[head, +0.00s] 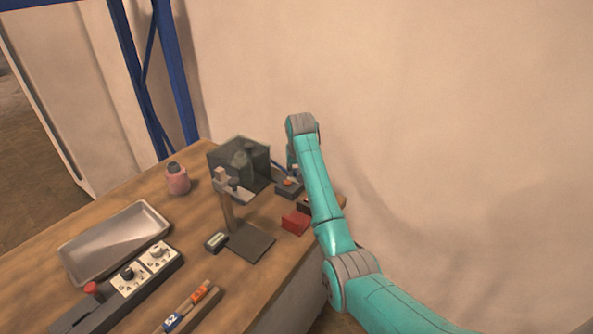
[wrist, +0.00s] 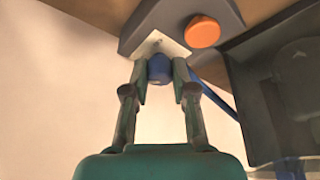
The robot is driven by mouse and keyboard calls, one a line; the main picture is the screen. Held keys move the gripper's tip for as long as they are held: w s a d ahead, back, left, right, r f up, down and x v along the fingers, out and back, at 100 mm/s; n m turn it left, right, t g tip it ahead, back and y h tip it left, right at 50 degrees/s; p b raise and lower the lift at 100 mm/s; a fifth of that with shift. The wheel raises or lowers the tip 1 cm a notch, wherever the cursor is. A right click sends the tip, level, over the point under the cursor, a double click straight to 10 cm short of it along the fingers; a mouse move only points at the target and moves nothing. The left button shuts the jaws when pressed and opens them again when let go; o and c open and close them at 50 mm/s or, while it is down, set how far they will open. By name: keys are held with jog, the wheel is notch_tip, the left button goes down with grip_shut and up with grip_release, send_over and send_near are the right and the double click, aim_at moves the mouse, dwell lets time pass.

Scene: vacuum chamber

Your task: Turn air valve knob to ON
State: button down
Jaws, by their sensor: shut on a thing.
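The wrist view shows a small dark control box (wrist: 140,28) with a pale plate (wrist: 158,45) on its face. A blue knob (wrist: 160,68) stands out from the plate, between my fingertips. My gripper (wrist: 160,74) is shut on this blue knob, one finger on each side. Its ON or OFF markings cannot be read. In the head view the control box (head: 288,190) sits on the bench at the far right, beside the smoky clear chamber. There the knob and my fingertips are hidden or too small to make out.
An orange button (wrist: 202,31) sits close beside the knob. The chamber (head: 238,165) stands just left of my arm. A stand (head: 228,215), a red block (head: 295,222), a pink bottle (head: 177,180), a metal tray (head: 112,243) and a switch panel (head: 110,300) share the bench.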

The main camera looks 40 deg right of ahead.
jog(key=m, duration=0.2)
jog(key=m+g+h, duration=0.1)
jog(key=m, duration=0.2)
jog(key=shift+w+a+m+g+h, duration=0.1)
jog(key=shift+a+m+g+h, duration=0.05)
jog(key=shift+m+g+h, duration=0.15)
jog(key=m+g, duration=0.1)
jog(key=m, duration=0.1)
jog(key=m+g, duration=0.1)
jog(key=m, duration=0.2)
jog(key=shift+w+h, duration=0.1)
jog(key=shift+h, duration=0.3)
jog(key=shift+m, duration=0.4)
jog(key=c, duration=0.9)
grip_release()
jog(key=shift+c, duration=0.2)
jog(key=v, duration=1.2)
